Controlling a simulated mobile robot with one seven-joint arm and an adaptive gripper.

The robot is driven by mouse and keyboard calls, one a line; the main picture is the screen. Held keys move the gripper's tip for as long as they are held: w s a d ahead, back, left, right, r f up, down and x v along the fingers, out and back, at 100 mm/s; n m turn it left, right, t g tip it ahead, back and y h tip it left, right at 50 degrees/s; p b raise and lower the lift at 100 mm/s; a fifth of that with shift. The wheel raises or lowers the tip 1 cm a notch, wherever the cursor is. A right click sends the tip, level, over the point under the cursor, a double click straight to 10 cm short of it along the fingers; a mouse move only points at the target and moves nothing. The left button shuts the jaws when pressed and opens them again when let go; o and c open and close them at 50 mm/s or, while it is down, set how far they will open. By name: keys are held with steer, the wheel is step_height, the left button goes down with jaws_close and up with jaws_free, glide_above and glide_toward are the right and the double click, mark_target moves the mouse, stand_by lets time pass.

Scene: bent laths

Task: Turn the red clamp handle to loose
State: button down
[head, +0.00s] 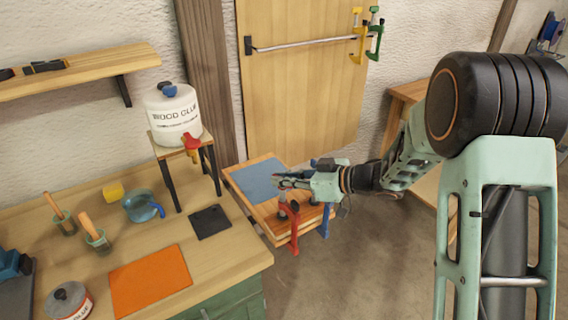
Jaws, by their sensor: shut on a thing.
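The red clamp (294,235) grips the near edge of a stack of wooden boards (240,193) beside the bench, its red frame hanging down in front. My gripper (282,181) is above the boards at the upper end of this clamp, reaching in from the right. It is shut on the red clamp handle, which it mostly hides. How far the handle is turned cannot be told. A blue clamp (325,222) sits on the same boards just to the right, partly behind my arm.
A blue sheet (262,181) lies on the boards. The bench (215,262) at left holds a blue jug (142,206), brushes, an orange mat (150,281) and a dark pad (210,222). A glue keg (172,112) stands on a raised stand. Floor in front is clear.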

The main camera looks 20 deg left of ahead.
steer(key=n+g+p, duration=0.2)
steer(key=g+p, duration=0.1)
steer(key=shift+n, duration=0.4)
steer(key=n+g, duration=0.1)
steer(key=n+g+p, duration=0.1)
steer(key=g, duration=0.1)
steer(key=shift+f, duration=0.25)
steer(key=n+g, duration=0.1)
steer(key=n+g+h+b, duration=0.1)
steer(key=n+g, duration=0.2)
steer(key=shift+d+f+h, duration=0.1)
steer(key=shift+f+h, duration=0.15)
steer(key=shift+h, duration=0.15)
steer(key=shift+n+g+h+b, duration=0.3)
steer(key=shift+n+g+b, duration=0.2)
steer(key=shift+n, duration=0.1)
steer(key=shift+n+g+h, duration=0.3)
steer(key=shift+r, duration=0.3)
steer(key=shift+r+n+g, duration=0.1)
steer(key=shift+n+g, duration=0.2)
